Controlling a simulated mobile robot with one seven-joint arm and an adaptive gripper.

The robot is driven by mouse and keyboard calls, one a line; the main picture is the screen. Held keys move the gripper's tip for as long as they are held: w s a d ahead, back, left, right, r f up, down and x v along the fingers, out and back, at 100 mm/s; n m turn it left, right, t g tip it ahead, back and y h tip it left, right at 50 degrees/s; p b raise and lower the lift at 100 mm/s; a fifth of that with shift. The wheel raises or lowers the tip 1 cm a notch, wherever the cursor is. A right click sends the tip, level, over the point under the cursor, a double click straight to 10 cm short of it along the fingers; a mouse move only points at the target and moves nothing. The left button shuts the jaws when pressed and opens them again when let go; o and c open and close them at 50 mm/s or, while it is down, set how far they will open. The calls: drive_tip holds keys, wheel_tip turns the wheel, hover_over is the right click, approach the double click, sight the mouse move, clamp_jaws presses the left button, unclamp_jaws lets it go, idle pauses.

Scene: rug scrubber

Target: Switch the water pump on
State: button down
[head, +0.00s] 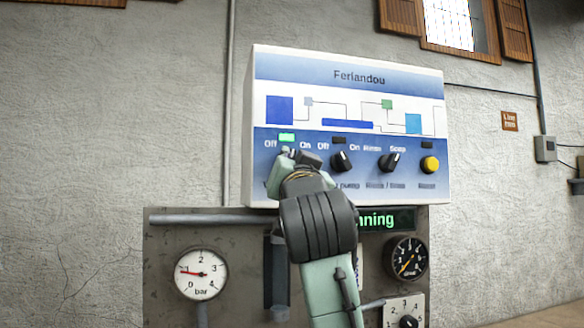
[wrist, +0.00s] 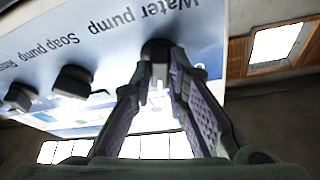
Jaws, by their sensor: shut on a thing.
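The white and blue control panel (head: 350,100) labelled "Ferlandou" hangs on the wall in the head view. My gripper (head: 289,157) is at its lower left, in front of the leftmost switch, and hides most of it. In the wrist view the black water pump knob (wrist: 157,46) sits by the upside-down "Water pump" label, and my gripper (wrist: 161,68) is closed on it. The knob's exact pointing direction is hidden. The lamp (head: 286,137) above this switch, between "Off" and "On", is lit green.
To the right are the soap pump knob (head: 342,161), the rinse/soap knob (head: 389,162) and a yellow button (head: 430,164). The soap pump lamp (head: 339,140) is dark. Below, a grey metal board (head: 165,300) carries gauges and a green-lettered display (head: 380,220).

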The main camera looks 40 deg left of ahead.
drive_tip(key=shift+s+r+m+t+h, duration=0.1)
drive_tip(key=shift+m+t+h, duration=0.45)
drive_tip(key=shift+m, duration=1.05)
drive_tip(key=shift+h, duration=0.25)
drive_tip(key=c, duration=1.6)
unclamp_jaws()
drive_tip(key=shift+o, duration=0.2)
drive_tip(key=v, duration=1.2)
